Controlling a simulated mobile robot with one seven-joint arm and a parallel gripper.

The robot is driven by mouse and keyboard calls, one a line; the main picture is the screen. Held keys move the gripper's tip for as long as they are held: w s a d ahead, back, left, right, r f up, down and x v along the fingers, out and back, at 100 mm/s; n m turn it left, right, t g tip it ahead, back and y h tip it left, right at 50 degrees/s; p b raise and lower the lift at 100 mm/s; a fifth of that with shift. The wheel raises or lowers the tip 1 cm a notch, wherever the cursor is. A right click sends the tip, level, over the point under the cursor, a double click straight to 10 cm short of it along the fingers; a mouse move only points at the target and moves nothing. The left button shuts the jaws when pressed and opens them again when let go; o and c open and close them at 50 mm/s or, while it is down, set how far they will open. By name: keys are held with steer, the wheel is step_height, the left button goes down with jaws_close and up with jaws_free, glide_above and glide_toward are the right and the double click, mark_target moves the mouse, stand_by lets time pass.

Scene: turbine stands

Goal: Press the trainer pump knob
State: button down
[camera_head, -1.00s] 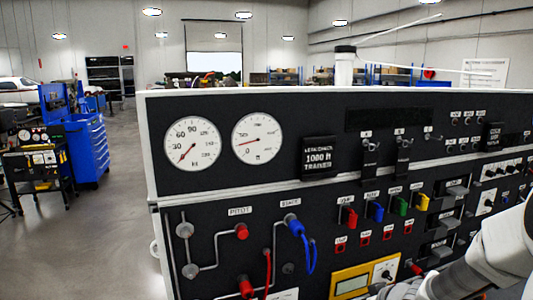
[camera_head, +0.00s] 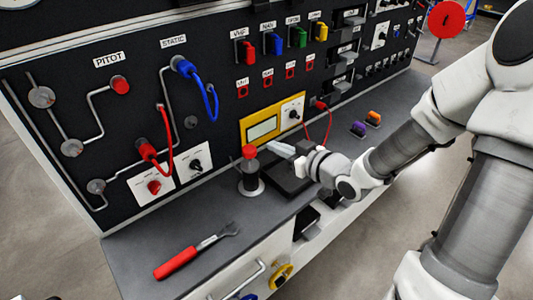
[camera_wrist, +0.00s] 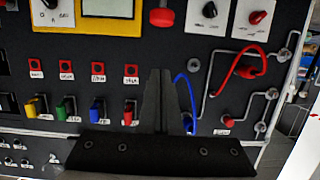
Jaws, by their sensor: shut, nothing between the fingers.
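The pump (camera_head: 251,178) stands upright on the grey bench ledge, a dark cylinder with a red knob (camera_head: 250,152) on top. In the wrist view the red knob (camera_wrist: 162,17) is at the top edge, just beyond my fingertips. My gripper (camera_head: 270,147) is shut and empty. Its fingertips are just right of the knob in the head view, at about knob height. A small gap seems to show between them. The wrist view shows the shut fingers (camera_wrist: 156,78) in front of the panel, apart from the knob.
The black panel (camera_head: 80,90) with hoses and switches rises behind the ledge. A yellow meter (camera_head: 262,127) is behind the knob. A red-handled wrench (camera_head: 190,258) lies front left. A dark box (camera_head: 290,178) sits under my gripper. Purple and orange items (camera_head: 366,123) lie farther right.

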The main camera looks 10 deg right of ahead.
steer(key=shift+s+d+r+t, duration=0.1)
steer(key=shift+d+t, duration=0.05)
steer(key=shift+t, duration=0.15)
steer(key=b, duration=0.2)
glide_above(249, 152)
steer(key=d, duration=0.2)
step_height(249, 152, down, 3)
steer(key=shift+s+a+f+b, duration=0.1)
steer(key=shift+s+f+b, duration=0.1)
steer(key=shift+f, duration=0.7)
steer(key=shift+s+f+b, duration=0.1)
steer(key=shift+f+b, duration=0.05)
steer(key=shift+f, duration=0.7)
